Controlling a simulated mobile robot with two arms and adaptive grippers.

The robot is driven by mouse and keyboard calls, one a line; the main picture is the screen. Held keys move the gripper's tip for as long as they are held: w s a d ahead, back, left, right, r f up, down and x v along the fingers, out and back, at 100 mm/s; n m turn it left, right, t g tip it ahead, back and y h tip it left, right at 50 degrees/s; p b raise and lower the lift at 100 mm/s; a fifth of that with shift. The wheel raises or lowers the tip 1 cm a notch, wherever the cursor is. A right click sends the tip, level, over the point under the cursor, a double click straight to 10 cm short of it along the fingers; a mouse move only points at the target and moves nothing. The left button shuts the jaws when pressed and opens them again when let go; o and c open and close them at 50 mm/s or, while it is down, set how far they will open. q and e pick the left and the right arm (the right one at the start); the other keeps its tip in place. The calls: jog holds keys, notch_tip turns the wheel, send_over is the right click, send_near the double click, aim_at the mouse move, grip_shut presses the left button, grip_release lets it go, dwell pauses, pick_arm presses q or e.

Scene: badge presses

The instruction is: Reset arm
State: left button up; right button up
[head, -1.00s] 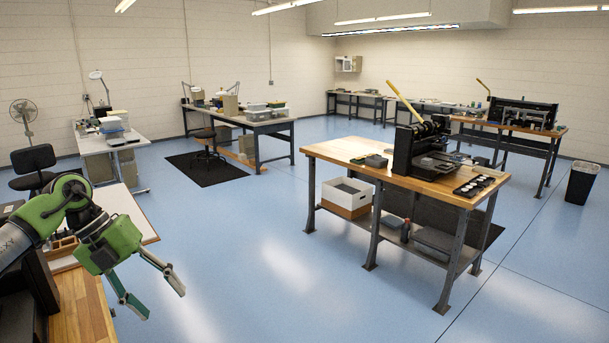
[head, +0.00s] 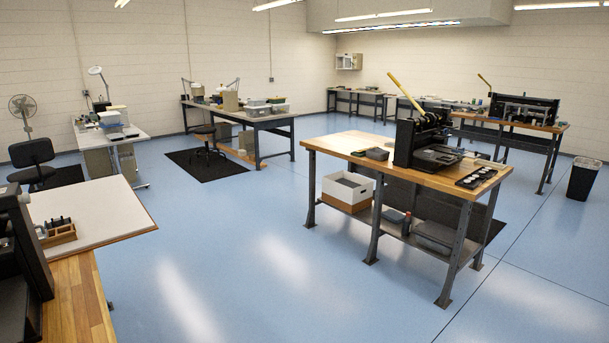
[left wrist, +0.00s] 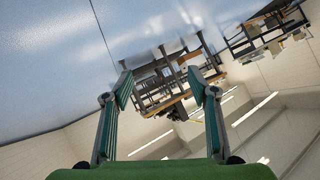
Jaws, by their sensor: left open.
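My left gripper (left wrist: 161,88) shows in the left wrist view with its two green-and-grey fingers apart and nothing between them. Beyond the fingers lie blue floor and distant workbenches, seen upside down. My left arm and gripper are out of the head view. My right gripper is in neither view. A black badge press (head: 424,143) with a yellow lever stands on a wooden-topped workbench (head: 335,147) right of centre in the head view.
A black chair (head: 35,158) stands behind. The blue floor (head: 240,240) in the middle is clear.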

pick_arm(q)
jog(key=s+a+f+n+g+y, duration=0.1)
jog(key=s+f+n+g+y, duration=0.15)
jog(key=s+f, duration=0.7)
jog(key=s+a+f+n+g+y, duration=0.1)
jog(key=s+f+n+g, duration=0.15)
jog(key=s+f, duration=0.75)
jog(key=s+d+f+g, duration=0.1)
jog(key=s+g, duration=0.1)
jog(key=s, duration=1.1)
jog(key=s+f+n+g+b, duration=0.1)
jog(key=s+g, duration=0.2)
jog(key=s, duration=1)
jog(key=shift+s+d+f+n+b, duration=0.3)
jog(key=shift+d+f, duration=0.05)
jog(key=shift+f, duration=0.05)
